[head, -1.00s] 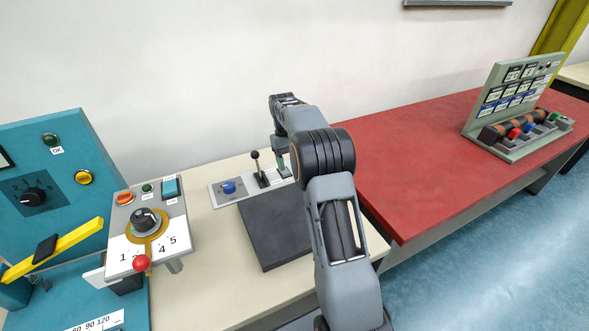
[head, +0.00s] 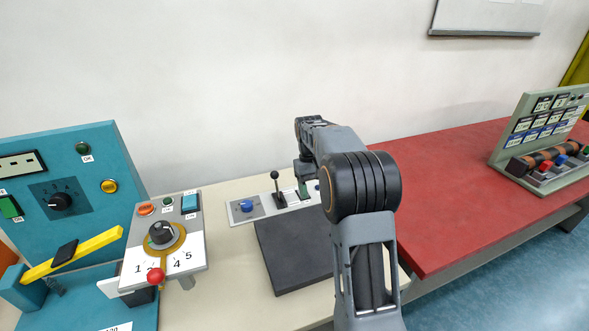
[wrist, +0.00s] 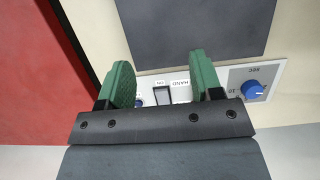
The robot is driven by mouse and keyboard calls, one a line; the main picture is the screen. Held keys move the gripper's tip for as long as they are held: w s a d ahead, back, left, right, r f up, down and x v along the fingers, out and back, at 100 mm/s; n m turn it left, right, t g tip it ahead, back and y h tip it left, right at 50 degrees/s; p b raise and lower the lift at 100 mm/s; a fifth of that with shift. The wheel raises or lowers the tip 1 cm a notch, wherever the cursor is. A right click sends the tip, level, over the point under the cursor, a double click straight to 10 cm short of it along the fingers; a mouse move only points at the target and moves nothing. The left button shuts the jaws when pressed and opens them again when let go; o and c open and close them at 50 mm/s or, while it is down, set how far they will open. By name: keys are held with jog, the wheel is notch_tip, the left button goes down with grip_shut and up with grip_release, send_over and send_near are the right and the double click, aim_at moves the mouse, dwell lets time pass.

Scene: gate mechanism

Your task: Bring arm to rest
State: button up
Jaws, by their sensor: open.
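My arm reaches forward over the cream table in the head view, with its elbow joint large in the middle. My gripper (wrist: 158,85) shows in the wrist view as two green fingers set apart, with nothing between them. That panel carries a blue knob (head: 247,206) and an upright black lever (head: 277,189). The wrist view also shows the blue knob (wrist: 253,91) to the right of the fingers and a dark switch (wrist: 162,95) between and beyond them.
A dark grey plate (head: 290,254) lies on the cream table (head: 222,285). On the left stand a numbered dial box (head: 163,240) with a red ball handle and a teal machine (head: 75,165) with a yellow bar. The red table (head: 440,190) is mostly clear, with a switch console (head: 545,135) at right.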

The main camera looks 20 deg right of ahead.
jog(key=s+a+r+t+p, duration=0.2)
jog(key=s+a, duration=0.3)
jog(key=s, duration=0.5)
jog(key=s+a+r+t+p, duration=0.2)
jog(key=s+a+r+t, duration=0.2)
jog(key=s, duration=0.6)
jog(key=shift+s+a+t, duration=0.3)
jog(key=shift+a+t, duration=0.2)
jog(key=shift+a, duration=0.4)
jog(key=shift+c, duration=0.4)
